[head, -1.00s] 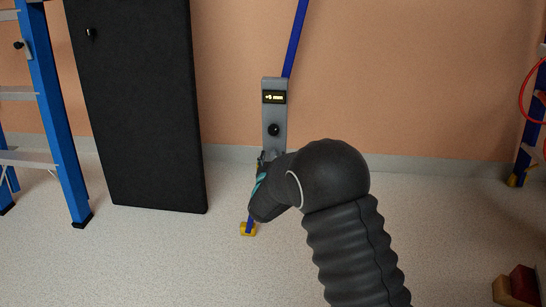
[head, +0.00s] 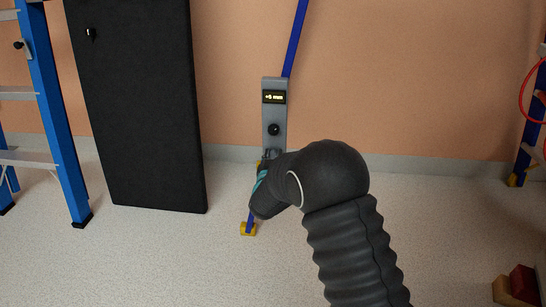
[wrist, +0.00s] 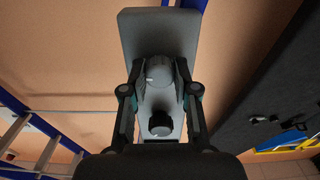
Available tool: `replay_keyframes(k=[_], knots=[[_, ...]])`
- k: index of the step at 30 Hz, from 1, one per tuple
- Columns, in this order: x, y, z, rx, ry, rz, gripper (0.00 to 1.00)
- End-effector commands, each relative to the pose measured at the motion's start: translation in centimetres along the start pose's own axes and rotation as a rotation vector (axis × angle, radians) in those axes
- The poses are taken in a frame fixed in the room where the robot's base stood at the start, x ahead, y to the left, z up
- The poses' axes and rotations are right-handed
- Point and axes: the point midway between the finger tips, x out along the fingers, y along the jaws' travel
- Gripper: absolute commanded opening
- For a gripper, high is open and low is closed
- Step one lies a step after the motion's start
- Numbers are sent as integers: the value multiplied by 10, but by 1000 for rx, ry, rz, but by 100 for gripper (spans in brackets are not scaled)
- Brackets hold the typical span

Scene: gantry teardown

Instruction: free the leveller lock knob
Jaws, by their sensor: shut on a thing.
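The leveller is a grey upright plate (head: 275,113) on a blue leg, with a small lit display (head: 273,97) near its top. A black knob (head: 273,130) sits below the display and also shows in the wrist view (wrist: 161,124). A round grey knob (wrist: 158,72) sits on the same plate. My gripper (wrist: 160,84) is shut on this grey knob, one finger on each side. In the head view my wrist hides the grey knob and most of my gripper. No label shows which knob is the lock.
A black panel (head: 140,110) stands left of the leveller, with a blue ladder (head: 58,120) farther left. The leg ends in a yellow foot (head: 248,229). Wooden blocks (head: 517,287) lie at lower right. The floor between is clear.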

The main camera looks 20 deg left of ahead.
Motion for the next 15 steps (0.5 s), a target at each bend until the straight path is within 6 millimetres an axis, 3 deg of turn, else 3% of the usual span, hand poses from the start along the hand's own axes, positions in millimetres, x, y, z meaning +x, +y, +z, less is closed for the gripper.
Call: replay_keyframes(k=[15], knots=[[0, -2, 0, -366, 1, -1, 0]])
